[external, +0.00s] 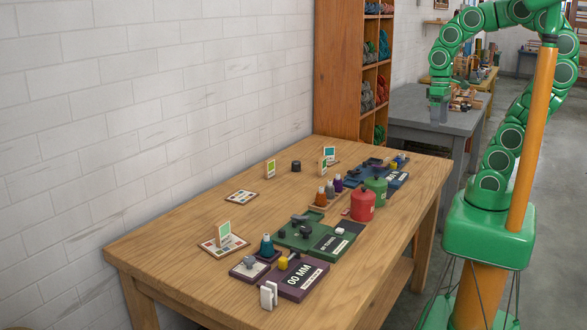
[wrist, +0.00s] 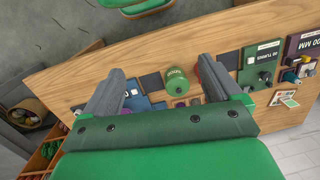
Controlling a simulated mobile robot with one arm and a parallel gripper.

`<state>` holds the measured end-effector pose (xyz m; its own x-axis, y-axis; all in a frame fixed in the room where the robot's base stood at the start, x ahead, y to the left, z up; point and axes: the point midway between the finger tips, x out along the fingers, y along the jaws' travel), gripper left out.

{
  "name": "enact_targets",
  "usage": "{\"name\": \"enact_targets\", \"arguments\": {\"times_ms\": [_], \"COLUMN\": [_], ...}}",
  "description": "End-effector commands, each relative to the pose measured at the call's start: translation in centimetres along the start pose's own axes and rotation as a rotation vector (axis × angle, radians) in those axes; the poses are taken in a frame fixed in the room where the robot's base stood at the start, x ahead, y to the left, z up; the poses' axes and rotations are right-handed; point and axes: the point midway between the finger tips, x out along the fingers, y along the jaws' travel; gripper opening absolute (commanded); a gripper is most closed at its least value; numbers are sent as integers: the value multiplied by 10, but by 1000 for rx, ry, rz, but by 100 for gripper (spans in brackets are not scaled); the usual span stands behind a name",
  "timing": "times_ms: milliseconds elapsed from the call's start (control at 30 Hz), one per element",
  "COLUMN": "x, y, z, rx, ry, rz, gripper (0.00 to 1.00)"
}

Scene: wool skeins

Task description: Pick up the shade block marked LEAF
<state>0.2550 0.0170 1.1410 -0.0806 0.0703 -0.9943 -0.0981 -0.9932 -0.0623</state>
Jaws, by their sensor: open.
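No block with a readable LEAF marking shows. Small upright cards with green swatches stand on the wooden table (external: 170,245) in the external view: one at the back (external: 270,169), one farther right (external: 328,156) and one on a tray at the left (external: 223,232). Their lettering is too small to read.
A red canister (external: 362,205) and a green canister (external: 376,188) stand near the table's front edge. A green board (external: 300,240) and a purple board (external: 300,280) with knobs lie to their left. A shelf of wool (external: 345,70) and a grey table (external: 425,110) are behind. The back left tabletop is clear.

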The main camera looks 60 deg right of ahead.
Motion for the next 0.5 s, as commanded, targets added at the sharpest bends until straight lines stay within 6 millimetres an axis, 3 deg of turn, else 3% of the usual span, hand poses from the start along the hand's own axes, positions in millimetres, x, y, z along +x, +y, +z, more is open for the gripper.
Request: {"name": "enact_targets", "arguments": {"times_ms": [267,367,500], "x": [0,-2,-10], "y": [-28,-42,-67], "z": [-48,-72,-121], "rx": [149,236,429], "ry": [91,130,189], "rz": [-127,-201,-360], "gripper": [92,92,92]}}
